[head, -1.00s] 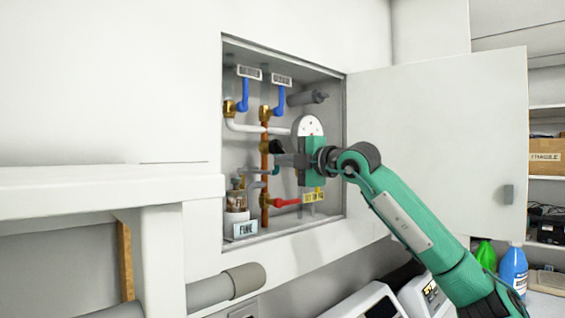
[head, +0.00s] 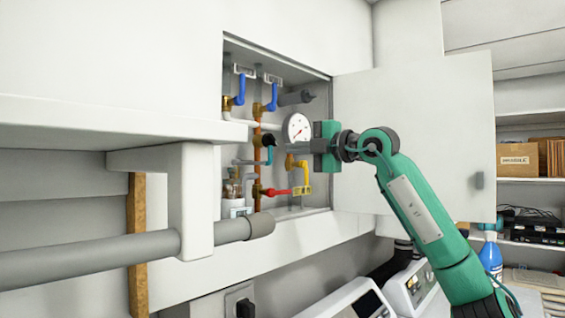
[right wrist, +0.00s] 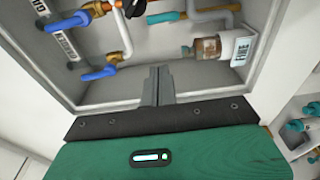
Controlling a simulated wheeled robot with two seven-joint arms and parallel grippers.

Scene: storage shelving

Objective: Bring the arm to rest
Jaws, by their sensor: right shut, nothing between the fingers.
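My right arm (head: 420,205) comes in from the lower right, green and bent at the elbow. My right gripper (head: 298,145) is shut and empty, at the open front of the wall cabinet, just right of the pipes and below the round gauge (head: 298,127). In the right wrist view the closed grey fingers (right wrist: 158,86) point toward the cabinet interior, with nothing between them. My left gripper is not in view.
The cabinet's open door (head: 415,140) stands behind my arm. Inside are blue handles (head: 272,98), a red handle (head: 276,192), a yellow handle (head: 304,172) and a jar (right wrist: 207,46). A grey pipe (head: 100,261) and white ledge (head: 110,115) are at left. Shelves (head: 530,182) stand at right.

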